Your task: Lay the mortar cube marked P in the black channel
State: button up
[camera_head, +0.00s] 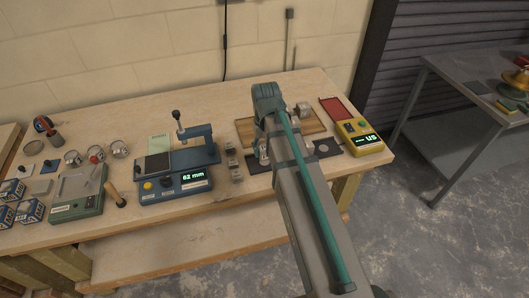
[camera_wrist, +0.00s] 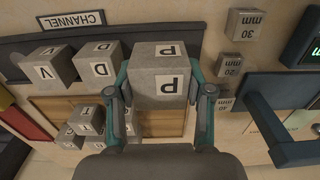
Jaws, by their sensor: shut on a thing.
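My gripper (camera_wrist: 161,92) is shut on the grey mortar cube marked P (camera_wrist: 153,62), with one finger on each side. The P labels on two of its faces show in the wrist view. The black channel (camera_wrist: 115,20) runs across the top of that view, behind the held cube, which hides part of it. Cubes marked V (camera_wrist: 47,62) and D (camera_wrist: 96,60) sit side by side at the channel, left of P. I cannot tell how high P is above the channel. In the head view, my arm hides most of the channel (camera_head: 328,149) and the cubes.
More lettered cubes (camera_wrist: 85,122) are piled on a wooden board (camera_wrist: 160,128). Marked gauge blocks (camera_wrist: 243,24) stand right of P. In the head view, a blue measuring device (camera_head: 175,183) reads 62 mm, and a yellow device (camera_head: 358,139) stands at the bench's right end.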

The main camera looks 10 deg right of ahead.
aim_at(265, 148)
jog(key=shift+w+d+f+p, duration=0.1)
jog(key=shift+w+f+p, duration=0.25)
jog(key=shift+w+f, duration=0.75)
jog(key=shift+s+f+p, duration=0.15)
jog(key=shift+f+p, duration=0.5)
jog(key=shift+f, duration=0.9)
jog(key=shift+f, duration=0.1)
jog(key=o, duration=1.4)
notch_tip(265, 148, up, 12)
jog(key=b, duration=0.3)
